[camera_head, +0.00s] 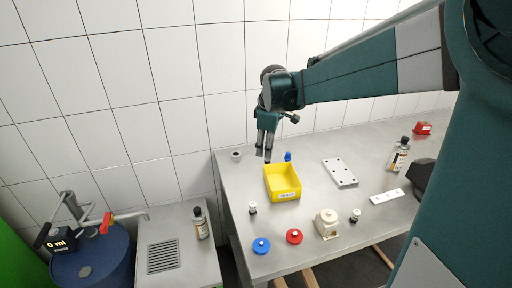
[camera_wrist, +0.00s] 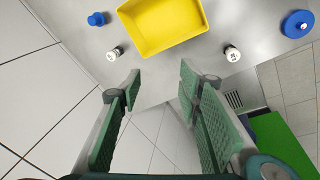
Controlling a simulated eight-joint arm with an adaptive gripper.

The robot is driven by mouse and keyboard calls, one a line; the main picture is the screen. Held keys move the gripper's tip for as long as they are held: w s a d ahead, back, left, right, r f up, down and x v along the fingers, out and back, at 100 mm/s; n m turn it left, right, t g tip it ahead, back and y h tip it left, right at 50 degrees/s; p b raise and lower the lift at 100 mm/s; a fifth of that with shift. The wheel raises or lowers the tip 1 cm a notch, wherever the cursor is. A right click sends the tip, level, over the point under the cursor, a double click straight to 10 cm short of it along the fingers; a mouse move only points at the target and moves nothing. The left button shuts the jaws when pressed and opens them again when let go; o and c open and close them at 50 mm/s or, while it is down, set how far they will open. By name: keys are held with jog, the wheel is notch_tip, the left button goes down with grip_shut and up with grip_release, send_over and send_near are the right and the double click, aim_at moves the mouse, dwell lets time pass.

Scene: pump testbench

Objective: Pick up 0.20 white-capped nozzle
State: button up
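Several small white-capped nozzles stand on the grey table; I cannot read which is 0.20. One nozzle (camera_head: 236,155) is at the table's back left corner and also shows in the wrist view (camera_wrist: 115,53). Another nozzle (camera_head: 252,208) is near the left edge, left of the yellow bin, and shows in the wrist view (camera_wrist: 232,53). A third white-capped piece (camera_head: 355,213) is at the right, beside a cream block. My gripper (camera_head: 267,155) hangs above the back left of the table, pointing down. In the wrist view my gripper (camera_wrist: 160,78) is open with nothing between its fingers.
The yellow bin (camera_head: 283,195) looks empty. A blue nozzle (camera_head: 288,156) is behind it; a blue disc (camera_head: 261,246) and red disc (camera_head: 294,236) lie in front. A cream block (camera_head: 326,223), perforated plate (camera_head: 340,172) and bottle (camera_head: 398,155) stand to the right. A tiled wall is behind.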

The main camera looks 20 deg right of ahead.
jog(key=w+d+f+n+g+p, duration=0.1)
jog(key=w+d+f+n+p, duration=0.1)
jog(key=w, duration=0.3)
jog(key=w+d+f+n+p, duration=0.2)
jog(key=w+f, duration=0.3)
jog(key=w, duration=0.1)
jog(key=w+d+f+n+g+p, duration=0.1)
jog(key=w+d+f+n+p, duration=0.1)
jog(key=w, duration=0.4)
jog(key=shift+w+d+f+n+g+p, duration=0.15)
jog(key=shift+d+f+p, duration=0.15)
jog(key=shift+f, duration=0.3)
jog(key=shift+s+d+f+n+g+p, duration=0.1)
jog(key=shift+d+f+n+g+p, duration=0.15)
jog(key=shift+f, duration=0.35)
jog(key=shift+w+f, duration=0.25)
jog(key=shift+f, duration=0.1)
jog(key=shift+f, duration=0.1)
jog(key=shift+f, duration=1.2)
jog(key=shift+f, duration=0.1)
jog(key=shift+s+f, duration=0.15)
jog(key=shift+f, duration=2.35)
jog(key=shift+c, duration=0.6)
